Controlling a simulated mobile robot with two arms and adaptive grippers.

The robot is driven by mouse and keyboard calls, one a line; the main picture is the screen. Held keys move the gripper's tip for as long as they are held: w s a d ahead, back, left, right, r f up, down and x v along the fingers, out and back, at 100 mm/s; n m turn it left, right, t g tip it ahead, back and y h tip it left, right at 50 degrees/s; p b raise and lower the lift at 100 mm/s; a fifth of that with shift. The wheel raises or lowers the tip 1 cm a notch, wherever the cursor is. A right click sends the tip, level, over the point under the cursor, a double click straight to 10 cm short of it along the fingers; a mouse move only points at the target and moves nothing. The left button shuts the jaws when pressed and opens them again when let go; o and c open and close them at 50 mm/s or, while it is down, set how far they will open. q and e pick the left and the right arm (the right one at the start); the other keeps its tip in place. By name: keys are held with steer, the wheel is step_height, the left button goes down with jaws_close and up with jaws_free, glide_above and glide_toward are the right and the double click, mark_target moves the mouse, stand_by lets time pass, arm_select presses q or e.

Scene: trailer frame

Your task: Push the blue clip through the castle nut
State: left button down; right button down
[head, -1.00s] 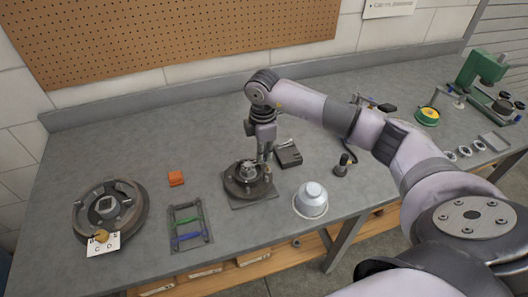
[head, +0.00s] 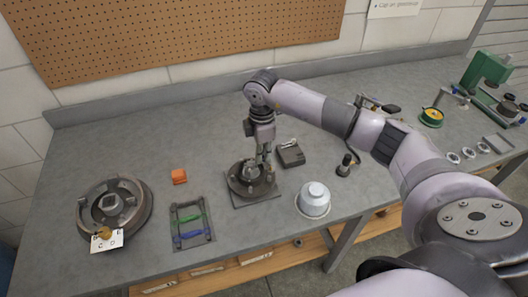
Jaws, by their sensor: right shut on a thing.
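A blue clip (head: 189,236) lies in a small dark tray (head: 207,222) on the workbench, in front of a green clip (head: 191,220). A dark round hub (head: 238,186) sits on a square plate right of the tray. A small bright metal part shows at the hub's centre; I cannot make out the castle nut clearly. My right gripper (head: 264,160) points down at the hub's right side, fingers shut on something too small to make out. Its fingertips are close to the hub; contact cannot be told. My left gripper is out of view.
The bench's back left is clear.

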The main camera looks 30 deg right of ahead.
steer(key=shift+w+a, duration=0.1)
steer(key=shift+a, duration=0.5)
stand_by(1.6)
steer(key=c, duration=1.7)
jaws_free()
steer(key=shift+o, duration=0.2)
steer(key=o, duration=0.4)
steer(key=shift+c, duration=0.2)
steer(key=shift+r, duration=0.1)
steer(key=shift+r+p, duration=2.8)
steer(key=shift+r, duration=0.65)
